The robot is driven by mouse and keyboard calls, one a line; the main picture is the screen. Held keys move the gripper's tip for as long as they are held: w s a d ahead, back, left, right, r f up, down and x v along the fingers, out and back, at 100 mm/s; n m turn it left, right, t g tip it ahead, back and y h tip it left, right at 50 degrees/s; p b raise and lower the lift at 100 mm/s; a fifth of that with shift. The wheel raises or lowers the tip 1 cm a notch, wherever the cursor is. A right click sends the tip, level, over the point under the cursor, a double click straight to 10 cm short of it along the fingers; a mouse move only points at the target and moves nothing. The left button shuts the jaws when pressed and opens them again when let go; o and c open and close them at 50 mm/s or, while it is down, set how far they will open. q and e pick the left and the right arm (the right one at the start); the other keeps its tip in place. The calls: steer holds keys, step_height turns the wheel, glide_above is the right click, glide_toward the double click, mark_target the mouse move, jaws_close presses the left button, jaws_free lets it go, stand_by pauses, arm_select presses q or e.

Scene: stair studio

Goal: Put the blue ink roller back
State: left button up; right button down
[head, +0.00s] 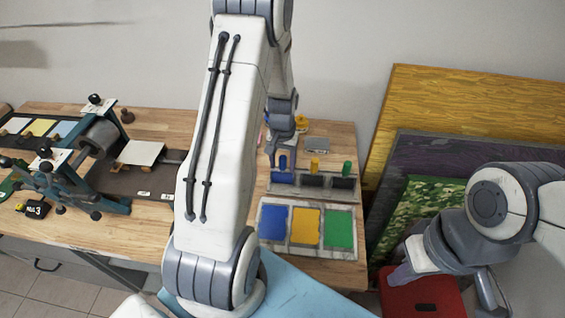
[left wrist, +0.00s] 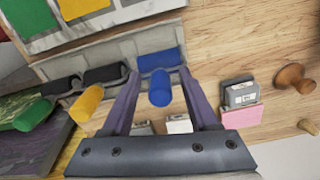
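The blue ink roller (head: 283,162) is at the left slot of the grey roller rack (head: 345,196), its blue handle upright. In the left wrist view its blue drum (left wrist: 160,60) lies level in the slot and its handle end points towards the camera. My left gripper (head: 283,154) is above that slot. Its fingers (left wrist: 158,80) stand on either side of the handle with a gap on both sides, so it is open. My right gripper (head: 443,284) is open and empty, at the right above a red box.
Rollers with yellow (head: 315,163) and green (head: 347,168) handles stand in the other slots. An ink tray (head: 290,252) with blue, yellow and green pads lies in front. A press (head: 85,170) is at the left. Stamps (left wrist: 240,95) lie beside the rack. Boards (head: 470,100) lean right.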

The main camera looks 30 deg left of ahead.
arm_select(q)
steer(key=shift+r, duration=0.1)
steer(key=shift+r+p, duration=0.3)
step_height(320, 180, up, 11)
steer(key=shift+f+b, duration=0.15)
steer(key=shift+b, duration=0.95)
steer(key=s+d+r+m, duration=0.3)
steer(key=s+d, duration=0.1)
steer(key=d, duration=0.5)
steer(key=s+d+r+m, duration=0.2)
steer(key=s+d, duration=0.1)
steer(key=d, duration=0.6)
steer(key=s+d+m, duration=0.3)
steer(key=s+d, duration=0.1)
steer(key=s, duration=0.4)
steer(key=s+d+m+h, duration=0.1)
steer(key=s+d, duration=0.3)
steer(key=s, duration=0.4)
steer(key=shift+d+r+m, duration=0.25)
steer(key=shift+r+m, duration=0.05)
steer(key=shift+m, duration=0.6)
